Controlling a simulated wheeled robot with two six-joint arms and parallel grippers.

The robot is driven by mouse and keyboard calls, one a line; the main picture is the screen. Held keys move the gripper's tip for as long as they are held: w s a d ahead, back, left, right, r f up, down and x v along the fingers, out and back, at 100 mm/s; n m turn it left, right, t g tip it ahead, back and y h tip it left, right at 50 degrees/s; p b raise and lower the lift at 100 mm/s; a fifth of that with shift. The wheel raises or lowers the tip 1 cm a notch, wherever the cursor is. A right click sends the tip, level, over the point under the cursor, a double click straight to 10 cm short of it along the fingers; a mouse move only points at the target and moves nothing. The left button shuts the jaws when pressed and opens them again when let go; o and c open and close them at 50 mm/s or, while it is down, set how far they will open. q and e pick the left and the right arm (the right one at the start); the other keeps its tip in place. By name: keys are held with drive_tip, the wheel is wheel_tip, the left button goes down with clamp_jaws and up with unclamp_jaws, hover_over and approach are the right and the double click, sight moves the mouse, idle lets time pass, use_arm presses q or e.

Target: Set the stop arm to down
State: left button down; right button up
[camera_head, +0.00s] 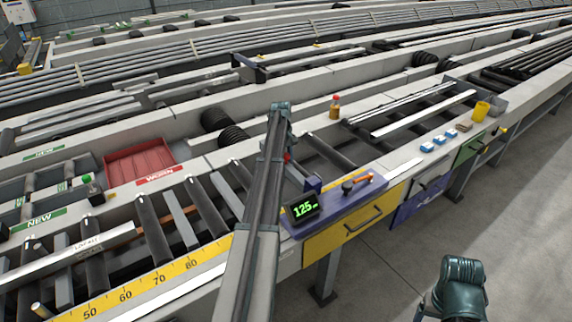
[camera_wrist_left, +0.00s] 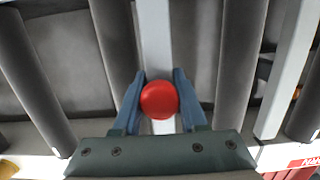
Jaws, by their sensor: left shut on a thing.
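A round red knob (camera_wrist_left: 159,100) sits between the two blue fingers of my left gripper (camera_wrist_left: 160,92), which are shut on it. A pale grey bar (camera_wrist_left: 154,35) runs behind the knob in the wrist view. In the head view, only a bit of red (camera_head: 287,157) shows beside my left arm, near a grey upright plate (camera_head: 298,173) by the rollers. My left arm hides most of the knob and the gripper there, so I cannot tell the stop arm's angle.
A yellow ruler (camera_head: 158,277) runs along the front edge. A red tray (camera_head: 140,163) and a small bottle (camera_head: 335,107) stand farther back.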

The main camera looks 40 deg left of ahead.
use_arm(q)
drive_tip(key=shift+f+h, duration=0.3)
drive_tip(key=shift+f, duration=0.1)
drive_tip(key=shift+d+b, duration=0.1)
drive_tip(key=shift+b, duration=0.25)
drive_tip(key=shift+s, duration=0.1)
drive_tip(key=c, duration=0.8)
unclamp_jaws()
drive_tip(key=o, duration=0.3)
drive_tip(key=shift+f, duration=0.1)
drive_tip(key=r+p, duration=0.4)
drive_tip(key=a+r+p, duration=0.1)
drive_tip(key=r+p, duration=0.4)
drive_tip(key=w+a+r+p, duration=0.1)
drive_tip(key=r+p, duration=0.3)
drive_tip(key=shift+a+r+p, duration=0.25)
drive_tip(key=shift+r+p, duration=0.05)
drive_tip(key=shift+r, duration=0.05)
